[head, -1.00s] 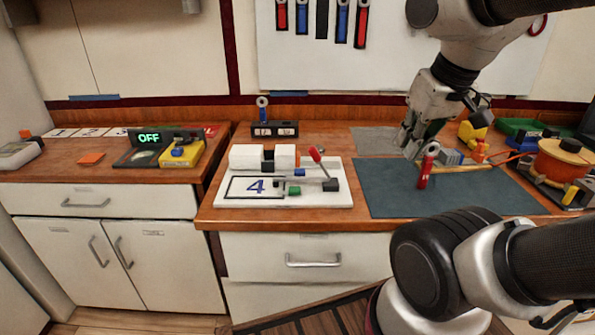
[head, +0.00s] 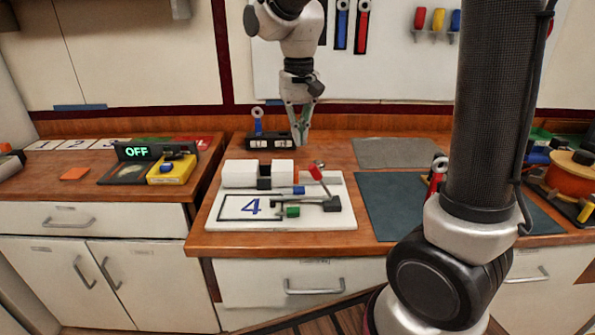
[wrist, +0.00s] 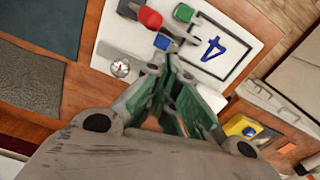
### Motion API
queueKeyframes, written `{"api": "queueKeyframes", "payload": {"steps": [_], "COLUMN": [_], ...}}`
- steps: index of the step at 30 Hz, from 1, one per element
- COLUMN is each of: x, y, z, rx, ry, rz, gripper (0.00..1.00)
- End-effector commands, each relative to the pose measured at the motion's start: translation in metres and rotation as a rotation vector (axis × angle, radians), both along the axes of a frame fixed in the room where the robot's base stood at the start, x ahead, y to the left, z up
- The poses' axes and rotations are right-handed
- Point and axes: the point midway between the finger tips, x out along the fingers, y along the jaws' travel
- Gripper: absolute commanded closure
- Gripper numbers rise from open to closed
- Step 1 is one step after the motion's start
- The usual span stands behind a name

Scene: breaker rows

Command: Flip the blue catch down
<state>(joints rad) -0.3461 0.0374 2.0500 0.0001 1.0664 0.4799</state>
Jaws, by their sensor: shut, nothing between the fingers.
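The white board (head: 225,218) marked with a 4 lies on the wooden counter. A small blue piece (head: 298,190) on it looks like the blue catch; its exact position is too small to tell. It also shows in the wrist view as a blue block (wrist: 162,41), just beyond my fingers. A red-knobbed lever (head: 316,172) and a green piece (head: 292,211) are close to it. My gripper (head: 300,142) is shut and empty, pointing down behind the board, apart from the blue piece. In the wrist view the fingers hide part of the board.
A black block (head: 270,142) with an upright blue ringed tool (head: 257,122) stands just left of my gripper. White blocks (head: 240,173) rise at the board's back. A yellow box (head: 172,172) and OFF display (head: 137,152) stand left. The teal mat (head: 390,210) is right.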

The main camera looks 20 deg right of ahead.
Motion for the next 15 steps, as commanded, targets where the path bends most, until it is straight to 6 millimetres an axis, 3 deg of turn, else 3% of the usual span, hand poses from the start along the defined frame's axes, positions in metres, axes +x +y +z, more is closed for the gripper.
{"api": "queueKeyframes", "payload": {"steps": [2, 6, 15], "x": [0.0067, 0.0042, 0.0039], "y": [0.0015, 0.0003, 0.0000], "z": [0.0128, 0.0123, 0.0124], "rx": [0.006, 0.002, 0.002], "ry": [-0.020, -0.012, -0.012], "rz": [-0.088, -0.170, -0.182], "gripper": [1.00, 1.00, 1.00]}}
